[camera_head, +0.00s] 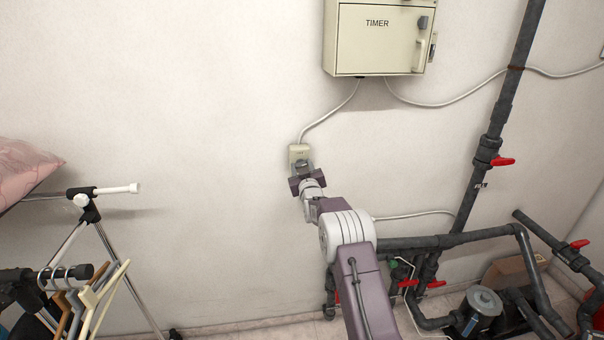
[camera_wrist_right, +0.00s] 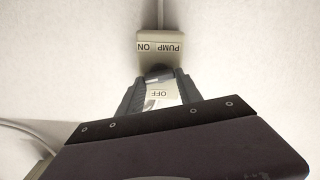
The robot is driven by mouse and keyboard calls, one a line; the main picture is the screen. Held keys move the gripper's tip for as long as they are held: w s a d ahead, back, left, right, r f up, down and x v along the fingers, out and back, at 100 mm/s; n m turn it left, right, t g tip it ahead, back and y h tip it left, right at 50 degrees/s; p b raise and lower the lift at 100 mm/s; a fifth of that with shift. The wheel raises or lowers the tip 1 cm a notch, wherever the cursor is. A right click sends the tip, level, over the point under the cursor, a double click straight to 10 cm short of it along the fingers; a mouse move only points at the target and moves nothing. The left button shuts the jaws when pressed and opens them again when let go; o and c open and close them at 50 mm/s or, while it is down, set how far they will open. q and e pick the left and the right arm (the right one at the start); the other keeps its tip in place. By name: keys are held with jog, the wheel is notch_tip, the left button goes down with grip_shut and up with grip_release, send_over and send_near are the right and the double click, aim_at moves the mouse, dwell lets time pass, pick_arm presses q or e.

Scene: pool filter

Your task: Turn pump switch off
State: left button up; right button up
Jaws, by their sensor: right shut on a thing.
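The pump switch (camera_head: 299,152) is a small beige box on the wall, below the timer box, with a grey cable running up from it. In the right wrist view the switch box (camera_wrist_right: 161,46) shows upside down, with "PUMP" and "ON" on one label and "OFF" on another between my fingers. My right gripper (camera_head: 303,168) is at the lower part of the switch. Its fingers (camera_wrist_right: 157,80) are shut on a dark switch lever at the middle of the box. The lever is mostly hidden, so I cannot tell its position. My left gripper is not in view.
A beige timer box (camera_head: 378,40) hangs above on the wall. Dark pipes with red valve handles (camera_head: 503,162) and a pump (camera_head: 484,303) are at the right. A clothes rack (camera_head: 88,210) with hangers stands at the left. The wall between rack and switch is clear.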

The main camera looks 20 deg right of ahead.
jog(key=n+b, duration=0.3)
jog(key=shift+f+n, duration=0.25)
jog(key=shift+n, duration=0.15)
jog(key=n+b, duration=0.2)
jog(key=n, duration=0.1)
jog(key=shift+a+n, duration=0.15)
jog(key=shift+n, duration=0.15)
jog(key=n+b, duration=0.2)
jog(key=n, duration=0.1)
jog(key=shift+n, duration=0.3)
jog(key=shift+n+b, duration=0.55)
jog(key=shift+n, duration=1.45)
jog(key=o, duration=1.4)
jog(key=shift+s, duration=0.1)
jog(key=shift+s+a+b, duration=0.15)
jog(key=shift+s+b, duration=0.15)
jog(key=b+v, duration=0.2)
jog(key=v, duration=0.6)
jog(key=shift+s, duration=0.1)
